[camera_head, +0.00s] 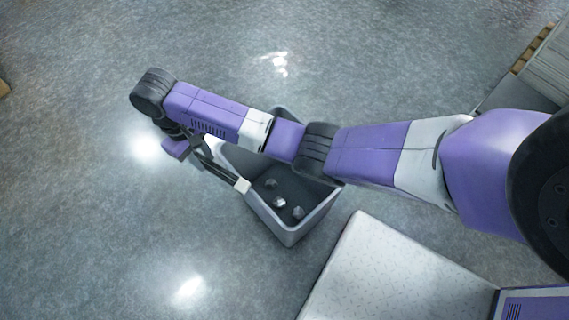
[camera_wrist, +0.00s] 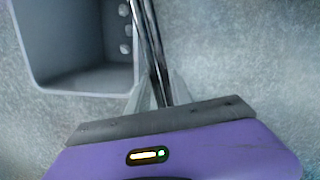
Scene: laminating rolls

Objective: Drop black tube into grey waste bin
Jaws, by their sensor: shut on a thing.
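The black tube (camera_head: 226,172) is long and thin, and a small pale block shows at its near end in the head view. My gripper (camera_wrist: 158,82) is shut on the tube, which also shows between the fingers in the wrist view (camera_wrist: 151,40). The grey waste bin (camera_head: 289,235) stands open on the floor, with several small pale crumpled pieces inside. My gripper is to the left of the bin in the head view, and the tube's near end overlaps the bin's left rim. My arm hides part of the bin. The bin also shows at upper left in the wrist view (camera_wrist: 26,50).
A pale speckled flat surface (camera_head: 385,270) lies to the lower right of the bin, with a purple-edged unit (camera_head: 535,303) beside it. A pallet-like stack (camera_head: 545,60) is at upper right. The grey floor left of and beyond the bin is clear.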

